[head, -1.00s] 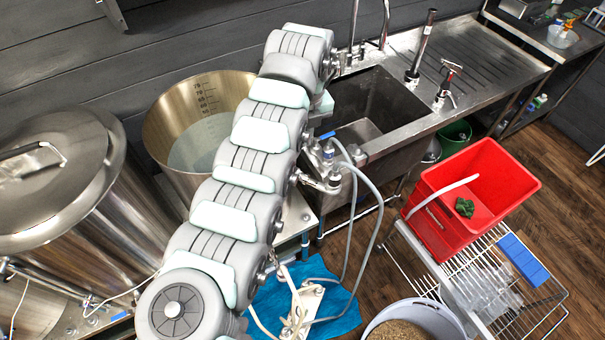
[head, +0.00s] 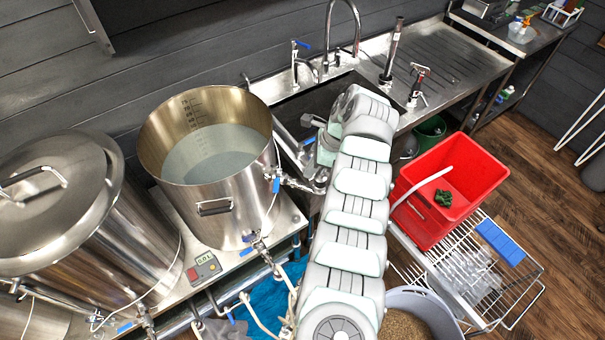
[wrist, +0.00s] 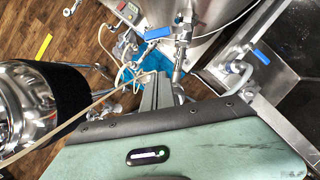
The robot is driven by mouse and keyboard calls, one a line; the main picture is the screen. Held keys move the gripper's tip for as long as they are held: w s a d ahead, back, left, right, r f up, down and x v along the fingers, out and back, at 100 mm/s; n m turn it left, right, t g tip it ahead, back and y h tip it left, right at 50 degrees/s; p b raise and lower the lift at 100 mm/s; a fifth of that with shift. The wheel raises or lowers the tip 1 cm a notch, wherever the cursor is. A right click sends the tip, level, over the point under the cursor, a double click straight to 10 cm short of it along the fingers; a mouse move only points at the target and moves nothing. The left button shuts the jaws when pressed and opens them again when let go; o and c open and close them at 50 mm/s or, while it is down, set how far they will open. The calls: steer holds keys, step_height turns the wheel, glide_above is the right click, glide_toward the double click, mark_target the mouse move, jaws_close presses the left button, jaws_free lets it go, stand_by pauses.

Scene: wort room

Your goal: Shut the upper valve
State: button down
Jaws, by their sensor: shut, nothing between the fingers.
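A steel kettle (head: 222,205) holding liquid has an upper valve (head: 278,174) on its right side. Its blue handle (head: 276,186) hangs down, across the line of the pipe. In the wrist view, the blue handle (wrist: 157,33) lies crosswise to its pipe, just beyond my fingers. A lower valve (head: 257,243) sits beneath it near the kettle's base. My gripper (wrist: 163,88) is shut and empty, its fingers close to the pipework and apart from the blue handle. In the head view my arm hides most of the gripper.
Another blue handle (wrist: 261,57) sits by the sink, right of my fingers. Pale hoses (wrist: 105,55) run at left. A lidded steel vessel (head: 65,200) stands left of the kettle. A red bucket (head: 455,185) and wire rack (head: 500,290) are right of my arm.

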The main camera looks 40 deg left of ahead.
mark_target(278, 180)
steer(key=s+a+f+b, duration=0.1)
steer(key=a+f, duration=0.1)
steer(key=s+a+f+b, duration=0.1)
steer(key=a+f, duration=0.1)
steer(key=f, duration=0.1)
steer(key=s+a+f+b, duration=0.2)
steer(key=f, duration=0.1)
steer(key=shift+r, duration=0.1)
